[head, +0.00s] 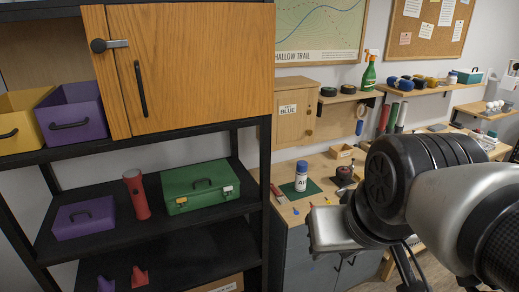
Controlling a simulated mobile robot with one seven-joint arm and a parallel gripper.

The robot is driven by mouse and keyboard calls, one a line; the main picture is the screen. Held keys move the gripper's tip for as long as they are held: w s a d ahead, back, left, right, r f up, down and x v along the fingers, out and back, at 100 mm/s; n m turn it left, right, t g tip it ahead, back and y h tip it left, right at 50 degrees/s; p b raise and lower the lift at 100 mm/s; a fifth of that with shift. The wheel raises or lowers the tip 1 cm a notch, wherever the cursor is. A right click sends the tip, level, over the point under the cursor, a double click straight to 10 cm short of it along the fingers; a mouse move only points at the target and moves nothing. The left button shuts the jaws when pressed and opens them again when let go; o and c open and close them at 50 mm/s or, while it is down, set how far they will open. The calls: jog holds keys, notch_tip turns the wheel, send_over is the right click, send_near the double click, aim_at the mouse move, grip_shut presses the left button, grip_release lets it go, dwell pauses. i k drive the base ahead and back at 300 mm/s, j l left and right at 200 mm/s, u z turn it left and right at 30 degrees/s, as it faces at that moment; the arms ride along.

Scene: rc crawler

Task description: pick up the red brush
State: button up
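A small red-handled item (278,194), which looks like the red brush, lies on the wooden workbench (318,207) near its left front edge. It is small in the picture, so its bristles are not clear. It lies just left of a dark green mat and a white bottle with a blue cap (301,177). My arm comes in from the right, and its grey wrist covers part of the bench front. My gripper (408,272) points down below the wrist at the lower right, apart from the red item. Its fingertips are largely hidden, so its opening is unclear.
A black shelf rack (262,190) stands left of the bench, holding a green toolbox (200,186), a red flashlight (137,195) and a purple box (84,217). A dark tape roll (345,173) and a small wooden tray (343,152) stand farther right on the bench.

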aim_at(281, 199)
jog(key=i+l+u, duration=0.3)
jog(key=i+l, duration=0.95)
